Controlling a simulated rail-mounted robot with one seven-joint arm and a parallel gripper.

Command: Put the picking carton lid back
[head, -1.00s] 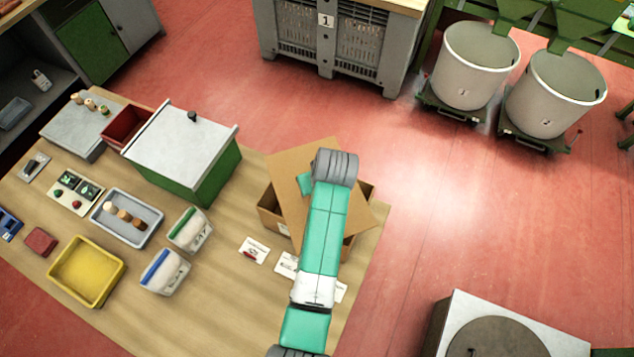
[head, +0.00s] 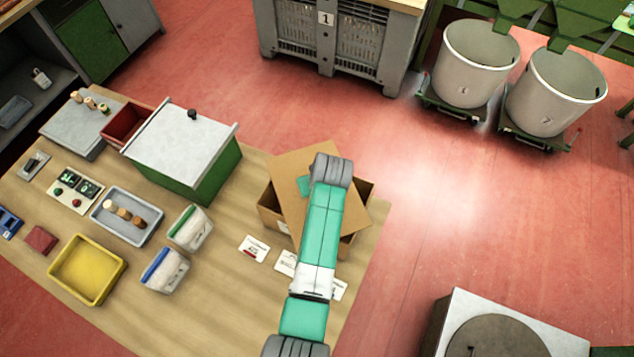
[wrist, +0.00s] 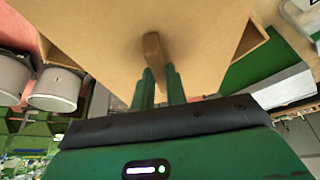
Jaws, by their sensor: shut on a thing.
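The carton lid (head: 290,172) is a flat brown cardboard sheet, turned at an angle over the open brown picking carton (head: 269,210) near the table's right edge. Parts of the carton show past the lid at left and right. In the wrist view the lid (wrist: 100,30) fills the upper middle, with a wooden grip (wrist: 152,52) on it. My gripper (wrist: 160,75) is shut on that grip. I cannot tell whether the lid touches the carton rim.
A green box with a grey top (head: 185,135) stands left of the carton. Open floor lies right of the table.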

